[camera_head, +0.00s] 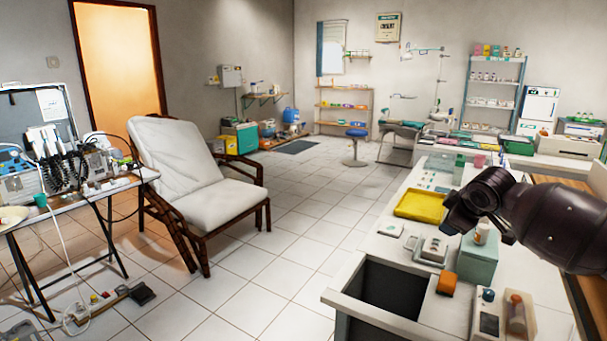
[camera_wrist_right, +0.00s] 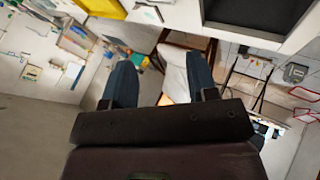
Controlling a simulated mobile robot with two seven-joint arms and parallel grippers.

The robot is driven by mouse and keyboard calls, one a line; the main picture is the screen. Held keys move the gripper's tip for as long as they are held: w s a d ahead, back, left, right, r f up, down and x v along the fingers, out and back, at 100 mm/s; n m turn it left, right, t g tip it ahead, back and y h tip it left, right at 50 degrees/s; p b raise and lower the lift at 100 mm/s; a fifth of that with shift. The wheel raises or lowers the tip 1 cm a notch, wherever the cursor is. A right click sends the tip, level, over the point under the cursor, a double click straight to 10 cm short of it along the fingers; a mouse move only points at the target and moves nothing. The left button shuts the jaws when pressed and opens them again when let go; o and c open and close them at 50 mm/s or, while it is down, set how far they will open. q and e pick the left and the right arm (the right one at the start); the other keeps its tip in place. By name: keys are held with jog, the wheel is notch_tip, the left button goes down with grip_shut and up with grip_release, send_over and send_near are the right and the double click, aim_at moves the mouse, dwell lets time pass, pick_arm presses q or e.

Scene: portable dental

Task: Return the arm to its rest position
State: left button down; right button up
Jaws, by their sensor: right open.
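My right arm comes in from the right edge of the head view, raised over the white counter (camera_head: 364,252). My right gripper (camera_head: 459,213) is a dark shape at its end, above and beside the yellow tray (camera_head: 421,205); its fingers are hard to make out there. In the right wrist view my right gripper (camera_wrist_right: 160,66) has its two blue-grey fingers well apart, with nothing between them. My left arm and gripper are not in view.
A teal box (camera_head: 477,262) with a bottle on it stands below my right arm. An orange block (camera_head: 446,283) and a dark open bin (camera_head: 388,290) are nearer. A padded chair (camera_head: 205,175) and an equipment table (camera_head: 85,203) stand left. The middle floor is clear.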

jog(key=s+a+f+t+y+p, duration=0.1)
jog(key=s+a+f+t+y, duration=0.2)
jog(key=s+a+f, duration=0.4)
jog(key=s+a+f+t+y, duration=0.2)
jog(key=s+a+f, duration=0.25)
jog(key=a, duration=0.35)
jog(key=s+d+f+m+h+p, duration=0.1)
jog(key=s+f, duration=0.5)
jog(key=s, duration=0.6)
jog(key=s+d+f+m+g+h, duration=0.1)
jog(key=s+f+m, duration=0.4)
jog(key=s, duration=0.7)
jog(key=s+d+f+m+g+h+p, duration=0.1)
jog(key=s+d+f+m+h, duration=0.2)
jog(key=s+f, duration=0.4)
jog(key=s+d, duration=0.1)
jog(key=s, duration=0.4)
jog(key=shift+s+d+p, duration=0.25)
jog(key=shift+d+p, duration=0.05)
jog(key=shift+d, duration=0.05)
jog(key=shift+c, duration=0.8)
